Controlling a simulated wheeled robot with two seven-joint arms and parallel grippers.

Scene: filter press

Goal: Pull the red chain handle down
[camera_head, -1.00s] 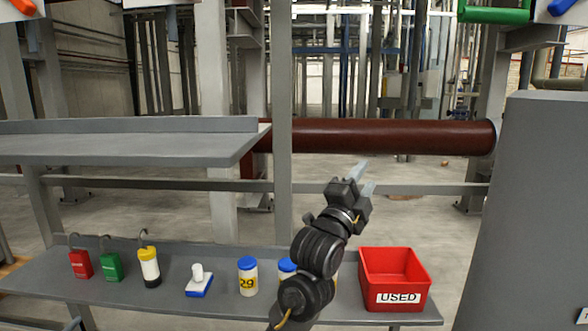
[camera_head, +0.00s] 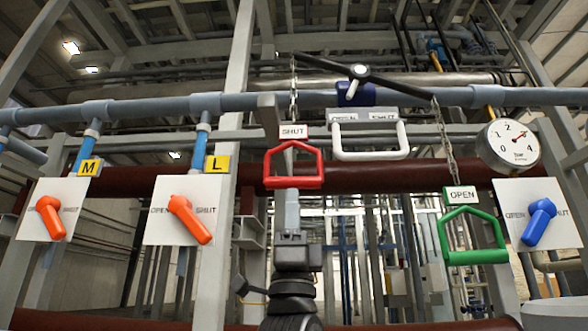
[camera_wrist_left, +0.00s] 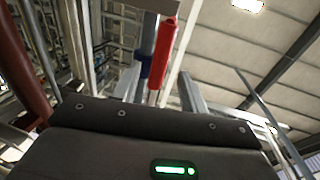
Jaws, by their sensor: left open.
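The red chain handle (camera_head: 294,183), a red loop marked SHUT, hangs from a chain at one end of the black lever (camera_head: 392,78). My left gripper (camera_head: 290,208) is open, pointing up at the handle's lower bar. In the left wrist view the red handle (camera_wrist_left: 170,48) shows as a long red bar beyond and roughly between the open fingers (camera_wrist_left: 160,90). I cannot tell whether they touch it. The green handle (camera_head: 473,258), marked OPEN, hangs lower from the lever's other end. My right gripper is not in view.
A white handle (camera_head: 370,155) is just right of the red one. Orange valve levers (camera_head: 190,219) on white plates stand left; a blue lever (camera_head: 538,222) and a pressure gauge (camera_head: 511,145) stand right. A blue-grey pipe (camera_head: 170,106) runs across above.

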